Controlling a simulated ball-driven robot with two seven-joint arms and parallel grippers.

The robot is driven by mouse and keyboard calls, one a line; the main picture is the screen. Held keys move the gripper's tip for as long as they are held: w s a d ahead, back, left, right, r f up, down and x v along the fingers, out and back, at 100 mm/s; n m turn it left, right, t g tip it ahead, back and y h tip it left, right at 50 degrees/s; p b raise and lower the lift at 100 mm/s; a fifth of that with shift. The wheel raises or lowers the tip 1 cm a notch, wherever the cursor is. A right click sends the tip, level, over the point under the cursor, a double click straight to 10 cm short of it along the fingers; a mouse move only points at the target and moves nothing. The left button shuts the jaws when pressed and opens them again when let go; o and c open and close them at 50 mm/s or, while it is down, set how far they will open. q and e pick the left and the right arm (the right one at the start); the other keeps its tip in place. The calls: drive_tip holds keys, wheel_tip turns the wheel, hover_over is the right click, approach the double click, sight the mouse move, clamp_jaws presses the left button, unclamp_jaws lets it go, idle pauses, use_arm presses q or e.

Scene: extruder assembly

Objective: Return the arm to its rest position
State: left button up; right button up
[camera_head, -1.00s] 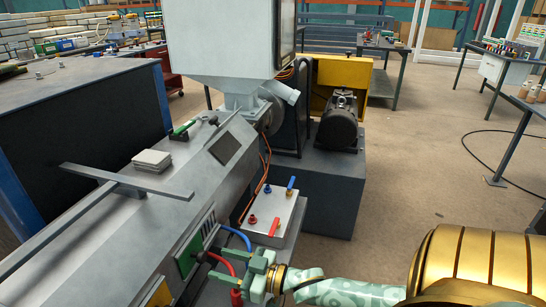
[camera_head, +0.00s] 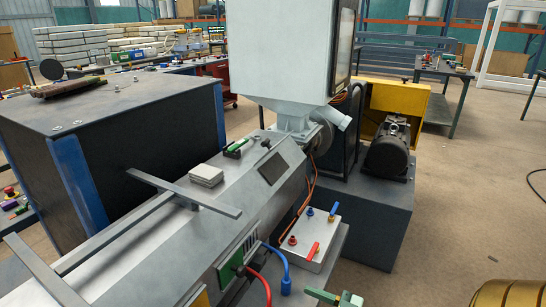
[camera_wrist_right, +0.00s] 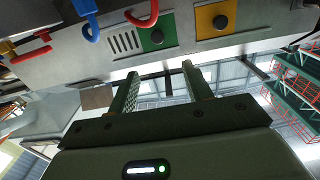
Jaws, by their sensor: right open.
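My right gripper (camera_head: 335,298) shows only as green fingertips at the bottom edge of the head view, right of the blue cable (camera_head: 284,262). In the right wrist view the same gripper (camera_wrist_right: 160,88) has its two fingers apart, with nothing between them. The extruder (camera_head: 215,220) lies beyond the fingers. The blue cable also shows in the wrist view (camera_wrist_right: 92,30), beside the red cable (camera_wrist_right: 146,20), both clear of the fingers. Part of my gold arm shows at the lower right of the head view. My left gripper is not in view.
A white control box (camera_head: 309,240) with red and blue fittings sits beside the extruder. A black motor (camera_head: 388,150) stands on a dark block behind it. Open floor (camera_head: 470,210) lies to the right. A dark cabinet (camera_head: 120,150) stands at the left.

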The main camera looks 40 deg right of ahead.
drive_tip(key=s+d+f+g+h, duration=0.3)
drive_tip(key=s+d+f, duration=0.1)
drive_tip(key=f, duration=0.5)
drive_tip(key=s+d+f+g+h, duration=0.3)
drive_tip(key=s+d+f, duration=0.15)
drive_tip(key=f, duration=0.55)
drive_tip(key=s+f+g+h+p, duration=0.2)
drive_tip(key=s+f+g, duration=0.2)
drive_tip(key=s+f, duration=0.7)
drive_tip(key=s+a+f+g+p, duration=0.1)
drive_tip(key=s+a+f+g, duration=0.25)
drive_tip(key=s, duration=0.55)
drive_tip(key=s+a+f+g+p, duration=0.1)
drive_tip(key=s+a+f+g, duration=0.15)
drive_tip(key=s+a, duration=0.45)
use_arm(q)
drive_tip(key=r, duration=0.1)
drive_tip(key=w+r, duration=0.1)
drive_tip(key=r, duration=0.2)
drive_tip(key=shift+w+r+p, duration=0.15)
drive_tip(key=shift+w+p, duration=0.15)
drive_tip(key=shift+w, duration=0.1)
use_arm(e)
drive_tip(key=s+a+y, duration=0.1)
drive_tip(key=a, duration=0.5)
drive_tip(key=shift+s+a+m+g, duration=0.2)
drive_tip(key=shift+m+g, duration=0.1)
drive_tip(key=shift+m, duration=0.1)
